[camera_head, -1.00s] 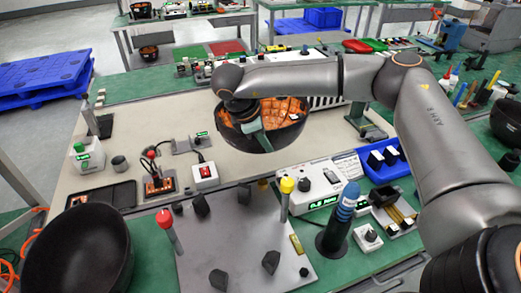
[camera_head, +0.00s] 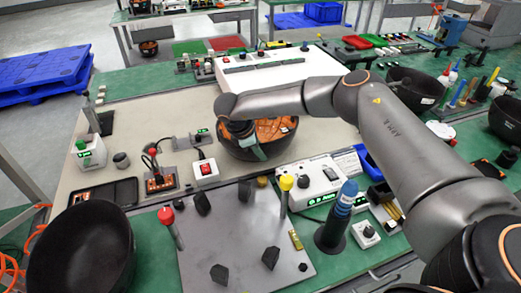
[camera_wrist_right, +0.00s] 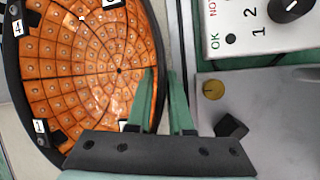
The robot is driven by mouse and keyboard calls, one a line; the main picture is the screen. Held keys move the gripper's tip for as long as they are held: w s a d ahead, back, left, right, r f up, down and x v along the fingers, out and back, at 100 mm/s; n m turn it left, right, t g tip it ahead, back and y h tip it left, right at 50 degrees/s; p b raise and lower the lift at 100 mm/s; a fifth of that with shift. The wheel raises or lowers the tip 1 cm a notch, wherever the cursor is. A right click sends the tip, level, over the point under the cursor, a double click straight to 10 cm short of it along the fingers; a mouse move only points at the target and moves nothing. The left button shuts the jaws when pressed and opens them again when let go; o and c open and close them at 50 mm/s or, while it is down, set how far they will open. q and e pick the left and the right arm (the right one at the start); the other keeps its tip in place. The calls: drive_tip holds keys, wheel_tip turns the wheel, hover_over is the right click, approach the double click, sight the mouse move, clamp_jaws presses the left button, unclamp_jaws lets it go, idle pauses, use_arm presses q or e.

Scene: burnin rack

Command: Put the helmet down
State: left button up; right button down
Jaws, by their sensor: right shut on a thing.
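The helmet (camera_head: 277,145) is a black shell with an orange, tiled inside, open side up. It is over or on the beige mat (camera_head: 130,122), just behind the white meter box; I cannot tell if it touches the mat. My right gripper (camera_head: 252,143) is shut on the near part of its rim. In the right wrist view the orange inside of the helmet (camera_wrist_right: 85,65) fills the left side, and the green fingers of my right gripper (camera_wrist_right: 163,95) straddle its rim. My left gripper is not in view.
A white meter box (camera_head: 318,180) and a grey plate (camera_head: 232,240) with knobs lie in front of the helmet. A red-button box (camera_head: 205,172) is at its left, a long white box (camera_head: 280,65) behind. Black bowls stand at the left front (camera_head: 80,250) and back right (camera_head: 408,90).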

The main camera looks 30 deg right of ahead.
drive_tip(key=c, duration=0.8)
unclamp_jaws()
drive_tip(key=shift+r, duration=0.1)
drive_tip(key=b+v, duration=0.1)
drive_tip(key=v, duration=1.1)
